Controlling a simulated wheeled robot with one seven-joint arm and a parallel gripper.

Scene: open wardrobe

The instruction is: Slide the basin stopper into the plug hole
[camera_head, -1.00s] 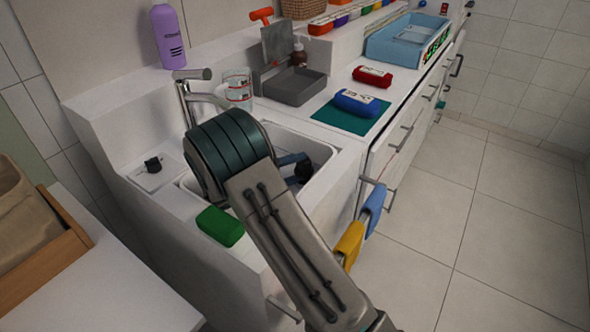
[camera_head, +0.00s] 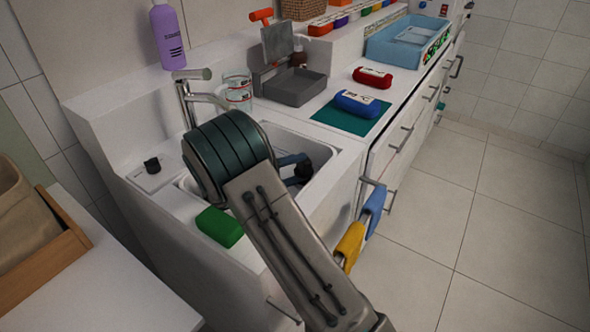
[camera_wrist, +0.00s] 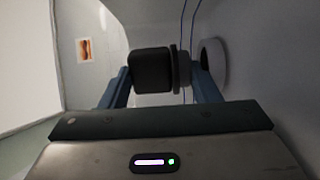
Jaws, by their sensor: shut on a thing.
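My gripper (camera_wrist: 158,90) has blue fingers and is shut on the dark basin stopper (camera_wrist: 150,70), a blocky black body with a round disc on its right side in the wrist view. Right of the disc is a pale round ring with a darker centre, which looks like the plug hole (camera_wrist: 212,64). The disc looks close to it; I cannot tell whether they touch. In the head view my gripper reaches down into the white basin (camera_head: 327,153), with the black stopper (camera_head: 304,171) partly showing at the fingers. My arm hides much of the basin; the plug hole is hidden there.
A tap (camera_head: 190,98) and a glass (camera_head: 237,88) stand behind the basin. A green sponge (camera_head: 219,226) lies on the front rim. A black knob (camera_head: 152,165) is on the left ledge. A grey tray (camera_head: 290,87) and blue pack (camera_head: 357,103) are right. A towel rail (camera_head: 362,230) is in front.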

